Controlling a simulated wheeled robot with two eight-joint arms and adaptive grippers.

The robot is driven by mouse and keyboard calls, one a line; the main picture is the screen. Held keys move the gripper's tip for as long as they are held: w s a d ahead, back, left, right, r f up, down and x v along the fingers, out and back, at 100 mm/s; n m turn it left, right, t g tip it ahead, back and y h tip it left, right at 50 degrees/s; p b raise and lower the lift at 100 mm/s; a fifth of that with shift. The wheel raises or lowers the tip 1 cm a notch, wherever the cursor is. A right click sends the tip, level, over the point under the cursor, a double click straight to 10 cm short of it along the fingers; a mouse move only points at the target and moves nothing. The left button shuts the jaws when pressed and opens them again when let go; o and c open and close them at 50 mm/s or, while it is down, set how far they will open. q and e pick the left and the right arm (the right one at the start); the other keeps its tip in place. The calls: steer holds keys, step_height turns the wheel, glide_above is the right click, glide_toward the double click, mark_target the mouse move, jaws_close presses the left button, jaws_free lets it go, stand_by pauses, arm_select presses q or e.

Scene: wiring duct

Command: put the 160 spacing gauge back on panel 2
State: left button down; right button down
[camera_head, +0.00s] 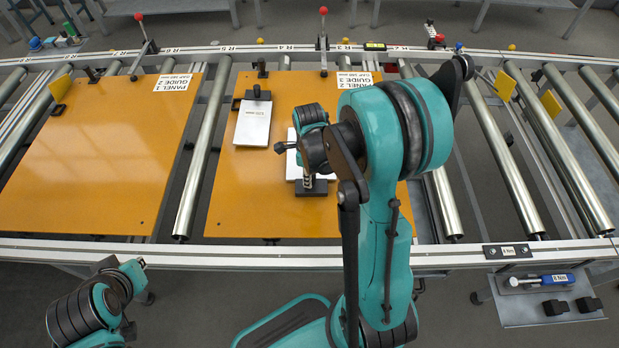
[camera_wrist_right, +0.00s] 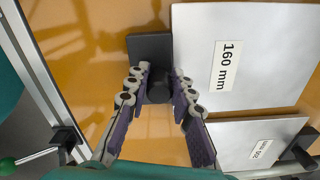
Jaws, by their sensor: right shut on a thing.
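Panel 2 is the orange board (camera_head: 235,205) in the middle of the head view. The 160 spacing gauge is a pale plate labelled "160 mm" (camera_wrist_right: 280,55) with a black end block (camera_wrist_right: 147,47) and knob. In the head view its black block (camera_head: 311,189) shows over the panel's front half, with much of the plate hidden by my arm. My right gripper (camera_wrist_right: 157,95) is shut on the gauge's black knob. The gauge lies on or just above the panel; I cannot tell which.
Another pale gauge (camera_head: 253,122) with a black handle lies on panel 2 at the left. Panel 1 (camera_head: 85,160) is bare. Metal rollers (camera_head: 205,150) run between the panels. A front rail (camera_head: 190,252) edges the table. A blue-handled tool (camera_head: 555,280) lies at the lower right.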

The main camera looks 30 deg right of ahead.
steer(key=shift+r, duration=0.1)
steer(key=c, duration=1.3)
jaws_free()
